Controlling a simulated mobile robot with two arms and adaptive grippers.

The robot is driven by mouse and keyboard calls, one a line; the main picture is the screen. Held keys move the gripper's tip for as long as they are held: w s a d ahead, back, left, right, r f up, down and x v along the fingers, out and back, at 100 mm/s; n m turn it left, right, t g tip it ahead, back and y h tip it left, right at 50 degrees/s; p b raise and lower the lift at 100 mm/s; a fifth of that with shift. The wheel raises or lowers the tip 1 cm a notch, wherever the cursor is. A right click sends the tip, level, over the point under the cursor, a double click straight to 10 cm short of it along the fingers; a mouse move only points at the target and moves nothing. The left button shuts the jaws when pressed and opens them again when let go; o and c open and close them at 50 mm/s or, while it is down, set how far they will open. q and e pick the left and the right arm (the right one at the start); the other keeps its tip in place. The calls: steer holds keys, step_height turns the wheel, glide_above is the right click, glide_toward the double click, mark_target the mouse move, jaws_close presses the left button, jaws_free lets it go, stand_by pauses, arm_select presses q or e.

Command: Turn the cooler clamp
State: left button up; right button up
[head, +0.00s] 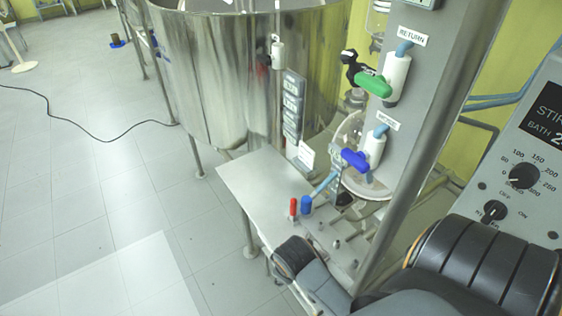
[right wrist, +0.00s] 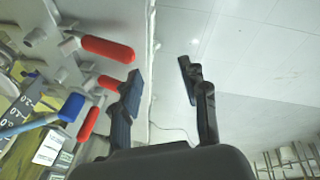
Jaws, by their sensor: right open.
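No part that I can surely name as the cooler clamp is marked. Candidate handles show in the head view: a green handle (head: 373,84) below a RETURN label, a blue handle (head: 355,159) lower on the grey column, and a small red handle (head: 293,207) and blue cap (head: 306,204) at the bench edge. In the right wrist view my right gripper (right wrist: 160,70) is open and empty. Several red handles, one of them long (right wrist: 107,48), and a blue cap (right wrist: 72,107) lie left of its left finger. My right fingers are hidden in the head view. My left gripper is out of view.
A large steel vessel (head: 200,70) stands behind the metal bench (head: 262,185). The grey column (head: 419,95) rises at the right, beside a control box (head: 540,165) with knobs. A black cable (head: 95,138) lies on the floor. The tiled floor at left is mostly clear.

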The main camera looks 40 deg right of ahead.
steer(key=s+a+f+b, duration=0.2)
steer(key=f, duration=0.7)
steer(key=s+a+f+y+b, duration=0.1)
steer(key=s+a+f+b, duration=0.1)
steer(key=f, duration=0.7)
steer(key=shift+s+a+f+b, duration=0.15)
steer(key=shift+a+b, duration=0.15)
steer(key=shift+b, duration=0.25)
steer(key=s+f+b, duration=0.1)
steer(key=s+f, duration=0.6)
steer(key=f, duration=0.3)
steer(key=s+f+g+b, duration=0.1)
steer(key=s+f, duration=0.6)
steer(key=f, duration=0.3)
steer(key=shift+s+a+f+m+g+y+b, duration=0.15)
steer(key=shift+a+f+m+g+y+b, duration=0.1)
steer(key=shift+m+g+y+b, duration=0.1)
steer(key=s+f, duration=0.1)
steer(key=s, duration=0.1)
steer(key=s+f, duration=0.1)
steer(key=s, duration=0.2)
steer(key=s+f, duration=0.2)
steer(key=shift+s+d+b, duration=0.3)
steer(key=shift+s+d, duration=0.1)
steer(key=shift+c, duration=1.4)
